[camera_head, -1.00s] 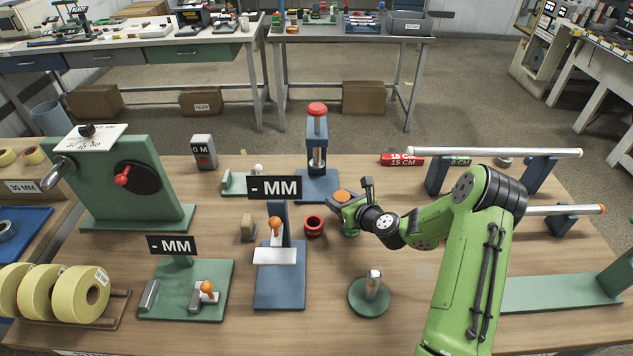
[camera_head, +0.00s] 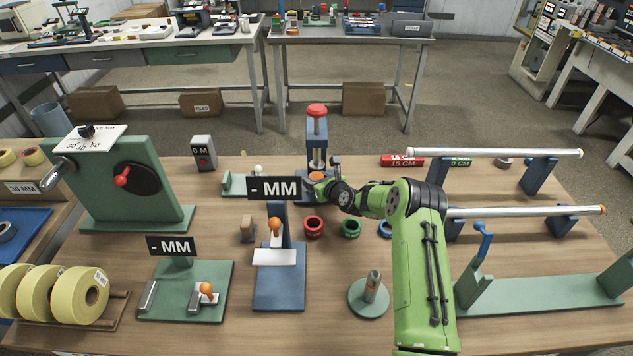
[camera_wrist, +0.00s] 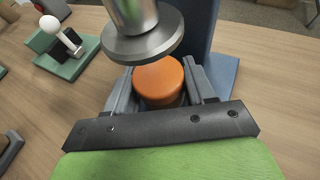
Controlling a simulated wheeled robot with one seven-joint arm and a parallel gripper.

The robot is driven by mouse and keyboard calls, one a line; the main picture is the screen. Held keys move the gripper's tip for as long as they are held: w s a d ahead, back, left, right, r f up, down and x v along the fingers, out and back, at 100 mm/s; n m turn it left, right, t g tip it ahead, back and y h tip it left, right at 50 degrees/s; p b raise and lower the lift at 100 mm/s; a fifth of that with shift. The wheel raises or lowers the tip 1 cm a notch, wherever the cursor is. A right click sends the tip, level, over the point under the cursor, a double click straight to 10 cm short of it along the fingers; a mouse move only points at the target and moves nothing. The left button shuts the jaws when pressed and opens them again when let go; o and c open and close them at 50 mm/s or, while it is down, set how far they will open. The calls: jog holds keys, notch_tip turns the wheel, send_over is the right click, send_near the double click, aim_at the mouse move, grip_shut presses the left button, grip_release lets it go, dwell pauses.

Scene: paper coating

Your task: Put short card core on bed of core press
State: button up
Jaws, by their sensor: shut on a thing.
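The core press (camera_head: 316,138) is blue with a red knob on top and stands at the back middle of the table. Its round grey ram (camera_wrist: 145,38) shows large in the wrist view. My gripper (camera_wrist: 160,88) is shut on a short orange cylinder, which looks like the short card core (camera_wrist: 159,82). The core is upright between the fingers, at or just below the ram's front edge. In the head view the core (camera_head: 317,175) shows at the press base. The bed under it is mostly hidden, and I cannot tell whether the core touches it.
Red (camera_head: 313,227), green (camera_head: 351,228) and blue (camera_head: 385,228) rings lie in front of the press. A small green stand with a white ball (camera_head: 240,182) is left of it. A blue stand with a "- MM" sign (camera_head: 274,188) is nearer. Silver bars (camera_head: 495,153) are to the right.

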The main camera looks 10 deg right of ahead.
jog(key=shift+f, duration=0.15)
jog(key=shift+f, duration=0.15)
jog(key=o, duration=1)
jog(key=shift+r, duration=0.2)
jog(key=shift+s+d+r, duration=0.15)
jog(key=shift+s, duration=0.1)
jog(key=p+v, duration=0.1)
jog(key=v, duration=1)
jog(key=shift+s, duration=0.25)
